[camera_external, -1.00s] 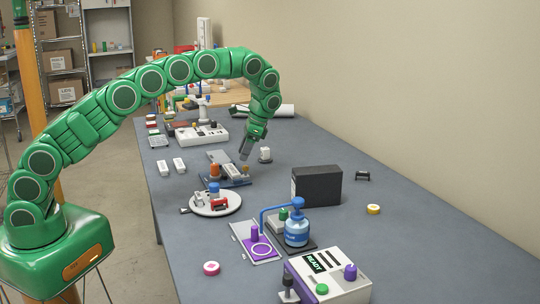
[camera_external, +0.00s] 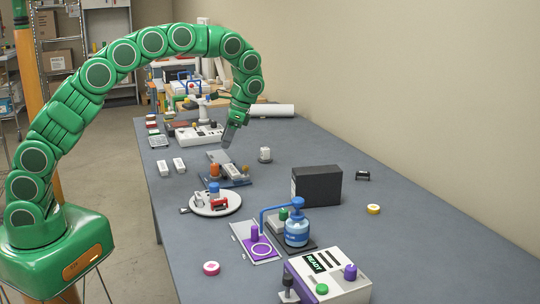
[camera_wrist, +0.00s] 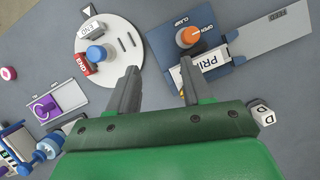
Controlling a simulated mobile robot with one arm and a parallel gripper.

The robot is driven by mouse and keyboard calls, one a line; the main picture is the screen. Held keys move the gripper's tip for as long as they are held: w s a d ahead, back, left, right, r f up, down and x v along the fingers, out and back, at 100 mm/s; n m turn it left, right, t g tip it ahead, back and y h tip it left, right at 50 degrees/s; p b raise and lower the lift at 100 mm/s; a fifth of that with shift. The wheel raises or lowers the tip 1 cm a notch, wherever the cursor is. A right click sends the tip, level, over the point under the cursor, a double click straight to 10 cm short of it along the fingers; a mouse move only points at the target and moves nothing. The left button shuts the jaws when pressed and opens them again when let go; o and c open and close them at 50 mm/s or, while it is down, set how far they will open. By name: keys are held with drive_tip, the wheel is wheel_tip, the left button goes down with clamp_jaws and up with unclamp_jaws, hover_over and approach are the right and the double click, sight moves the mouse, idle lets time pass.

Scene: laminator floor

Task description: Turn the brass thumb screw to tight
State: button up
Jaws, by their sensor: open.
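A small brass-brown knob (camera_external: 246,169), which looks like the brass thumb screw, stands at the right end of a dark blue fixture plate (camera_external: 240,182). The fixture also carries an orange knob (camera_external: 214,170) and a pale block (camera_external: 233,172). In the wrist view the orange knob (camera_wrist: 189,35) sits beside the words OPEN and CLAMP. My gripper (camera_external: 228,143) is above and behind the fixture, apart from it. In the wrist view my gripper (camera_wrist: 158,67) has its fingers spread and empty.
A round white plate (camera_external: 229,208) with a blue knob and red block lies in front of the fixture. A black box (camera_external: 317,186) stands to the right. A white cylinder (camera_external: 265,154) is near my gripper. The table along the wall is mostly clear.

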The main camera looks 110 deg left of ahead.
drive_tip(key=s+d+r, duration=0.2)
drive_tip(key=s+d, duration=0.1)
drive_tip(key=d, duration=0.2)
drive_tip(key=shift+s+r, duration=0.3)
drive_tip(key=shift+r, duration=0.1)
idle(0.3)
drive_tip(key=m+t+y, duration=0.2)
drive_tip(key=m+t, duration=0.2)
drive_tip(key=m, duration=0.2)
hover_over(246, 166)
wheel_tip(246, 166, down, 6)
drive_tip(key=shift+r, duration=0.25)
drive_tip(key=shift+f, duration=3.8)
